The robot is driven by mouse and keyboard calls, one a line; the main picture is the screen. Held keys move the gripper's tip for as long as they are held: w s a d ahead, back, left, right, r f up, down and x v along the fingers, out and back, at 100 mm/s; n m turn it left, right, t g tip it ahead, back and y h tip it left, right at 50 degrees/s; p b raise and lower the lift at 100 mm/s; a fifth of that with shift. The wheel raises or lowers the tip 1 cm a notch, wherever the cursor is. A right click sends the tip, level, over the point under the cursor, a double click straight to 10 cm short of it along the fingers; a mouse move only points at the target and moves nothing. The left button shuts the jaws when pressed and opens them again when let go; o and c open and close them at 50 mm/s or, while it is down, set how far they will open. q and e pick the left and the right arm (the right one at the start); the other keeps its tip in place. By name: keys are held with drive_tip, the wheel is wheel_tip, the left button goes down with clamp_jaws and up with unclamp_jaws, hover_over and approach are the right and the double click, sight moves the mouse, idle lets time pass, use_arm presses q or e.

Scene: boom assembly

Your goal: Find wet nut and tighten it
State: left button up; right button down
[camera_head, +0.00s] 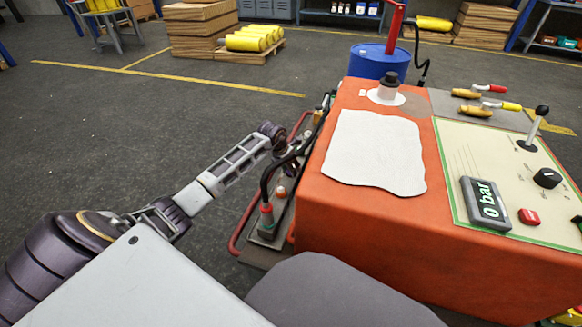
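A hose fitting with a red-orange collar (267,214) stands beside the left side of the orange cabinet, with a black hose curving up from it. A smaller orange-tipped part (281,192) sits just behind it. I cannot make out a nut or any wetness at this size. My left arm reaches in from the left, and its wrist end is near the hoses at the cabinet's left edge. My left gripper cannot be told apart from the dark parts and hoses there. My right gripper is not in view.
The orange cabinet (352,234) carries a white cloth (375,150), a black-capped filler (387,88), yellow- and red-handled tools (477,110), and a panel with a lever (537,125) and a "0 bar" display (486,205). A blue drum (378,62) stands behind.

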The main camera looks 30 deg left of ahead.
use_arm(q)
drive_tip(key=shift+a+m+h+p, duration=0.1)
drive_tip(key=shift+m+h+p, duration=0.2)
drive_tip(key=shift+m, duration=0.4)
drive_tip(key=shift+m+h, duration=0.3)
drive_tip(key=shift+m, duration=0.6)
drive_tip(key=shift+m+g+h, duration=0.3)
drive_tip(key=shift+m+g, duration=0.1)
drive_tip(key=shift+m, duration=0.6)
drive_tip(key=shift+w+f+m+g+h+b, duration=0.1)
drive_tip(key=shift+m+g+h+b, duration=0.3)
drive_tip(key=shift+m, duration=0.5)
drive_tip(key=shift+m+b, duration=0.4)
drive_tip(key=shift+m, duration=0.4)
drive_tip(key=o, duration=1)
